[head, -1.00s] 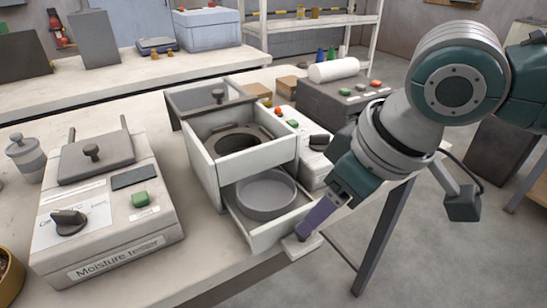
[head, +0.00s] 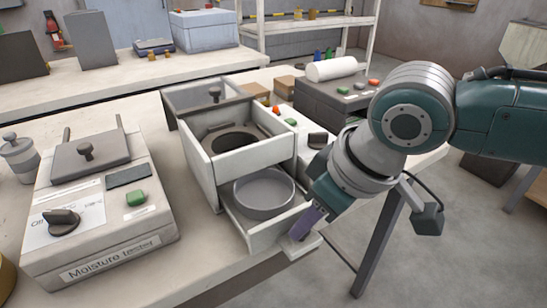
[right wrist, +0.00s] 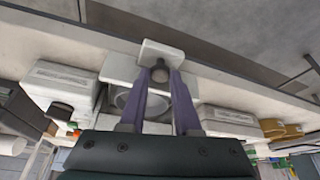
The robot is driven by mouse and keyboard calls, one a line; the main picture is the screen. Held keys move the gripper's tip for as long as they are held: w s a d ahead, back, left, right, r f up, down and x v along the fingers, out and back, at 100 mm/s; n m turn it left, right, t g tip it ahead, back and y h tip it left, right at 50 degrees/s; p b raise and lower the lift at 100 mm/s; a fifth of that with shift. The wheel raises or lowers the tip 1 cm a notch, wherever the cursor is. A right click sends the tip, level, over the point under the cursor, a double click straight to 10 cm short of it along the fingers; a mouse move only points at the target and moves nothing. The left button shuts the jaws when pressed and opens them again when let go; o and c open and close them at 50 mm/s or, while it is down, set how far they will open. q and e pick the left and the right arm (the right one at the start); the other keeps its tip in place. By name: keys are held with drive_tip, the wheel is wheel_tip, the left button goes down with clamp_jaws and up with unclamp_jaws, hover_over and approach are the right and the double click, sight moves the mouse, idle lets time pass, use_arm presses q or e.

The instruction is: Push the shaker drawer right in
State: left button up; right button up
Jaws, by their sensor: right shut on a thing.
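The shaker's lower drawer (head: 263,238) stands pulled out toward the front of the bench, with a round grey pan (head: 264,194) sitting in it. A pale handle (head: 300,249) sticks out at its front right corner. My right gripper (head: 301,228) is at this handle, its purple fingers pointing down. In the right wrist view, the fingers (right wrist: 161,78) close around the handle's dark round part, with the white handle block (right wrist: 161,52) just beyond. The fingers hide part of the handle in the head view. My left gripper is not in view.
Above the lower drawer is an open white upper box (head: 240,150) with a dark ring opening. A moisture tester (head: 100,225) stands to the left, with bare bench between. A dark control box (head: 335,100) is behind to the right. The bench's front edge is close to the drawer.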

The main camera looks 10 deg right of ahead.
clamp_jaws()
idle(0.8)
